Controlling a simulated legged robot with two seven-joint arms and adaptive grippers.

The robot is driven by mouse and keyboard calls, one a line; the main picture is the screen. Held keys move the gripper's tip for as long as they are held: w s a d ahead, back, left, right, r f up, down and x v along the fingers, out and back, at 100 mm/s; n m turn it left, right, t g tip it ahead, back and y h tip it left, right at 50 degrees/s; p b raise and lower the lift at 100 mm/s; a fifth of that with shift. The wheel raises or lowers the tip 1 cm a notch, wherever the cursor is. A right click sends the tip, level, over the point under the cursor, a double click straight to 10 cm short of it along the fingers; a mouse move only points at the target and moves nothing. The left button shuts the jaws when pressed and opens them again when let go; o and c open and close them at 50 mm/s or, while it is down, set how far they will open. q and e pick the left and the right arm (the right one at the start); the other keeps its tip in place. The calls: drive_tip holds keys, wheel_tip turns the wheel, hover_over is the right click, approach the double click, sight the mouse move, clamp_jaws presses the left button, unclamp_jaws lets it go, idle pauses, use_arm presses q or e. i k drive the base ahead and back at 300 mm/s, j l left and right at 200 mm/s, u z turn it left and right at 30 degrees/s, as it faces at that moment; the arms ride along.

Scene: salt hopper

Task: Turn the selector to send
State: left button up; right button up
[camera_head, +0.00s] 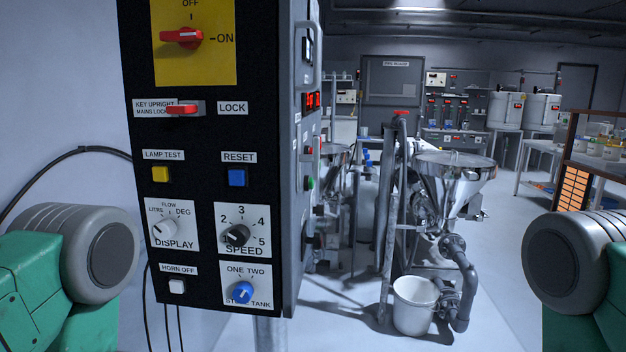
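A black control panel (205,200) stands close in front of me, left of centre. No label reading SEND is legible on it. Its rotary controls include a white DISPLAY knob (163,229), a dark SPEED knob (236,236) and a blue knob (241,292) under the words ONE TWO. The blue knob partly covers the lettering beneath it. A red main switch (182,37) on a yellow plate lies level, towards ON. The panel's narrow right side is seen too obliquely to read its labels. Neither gripper shows; only my green and grey arm links are visible at both sides.
A red key handle (185,109), a yellow button (160,174), a blue button (237,177) and a white button (177,286) sit among the knobs. Right of the panel stand a steel hopper (456,180) and a white bucket (414,305). Open floor lies at the right.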

sight(319, 210)
drive_tip(key=i+l+u, duration=0.2)
drive_tip(key=l+u, duration=0.15)
drive_tip(key=l, duration=0.2)
drive_tip(key=i+l+u, duration=0.1)
drive_tip(key=l+u, duration=0.35)
drive_tip(key=u, duration=0.25)
drive_tip(key=i+l, duration=0.05)
